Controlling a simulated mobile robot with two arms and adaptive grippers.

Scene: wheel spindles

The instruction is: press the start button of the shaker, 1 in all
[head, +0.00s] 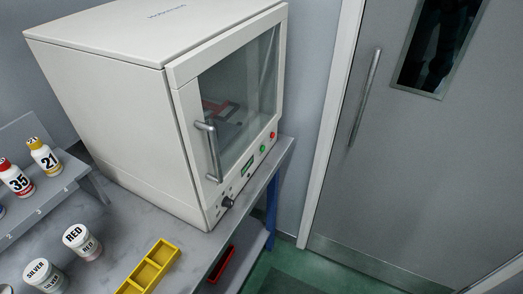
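The shaker appears to be the large white cabinet (115,95) with a glass door on the bench. Its door (245,85) is closed and has a vertical metal handle (209,152). On the strip below the glass are a green button (263,149), a red button (272,135), a small green display (247,167) and a black knob (227,202). The labels there are too small to read. A red and dark object (220,108) shows dimly behind the glass. Neither of my grippers is in view.
The grey bench (130,210) carries a RED jar (82,242), a SILVER jar (45,275) and a yellow tray (150,268). Numbered bottles (46,157) stand on a rack at left. A red bin (222,264) sits below. A grey door (405,150) is at right.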

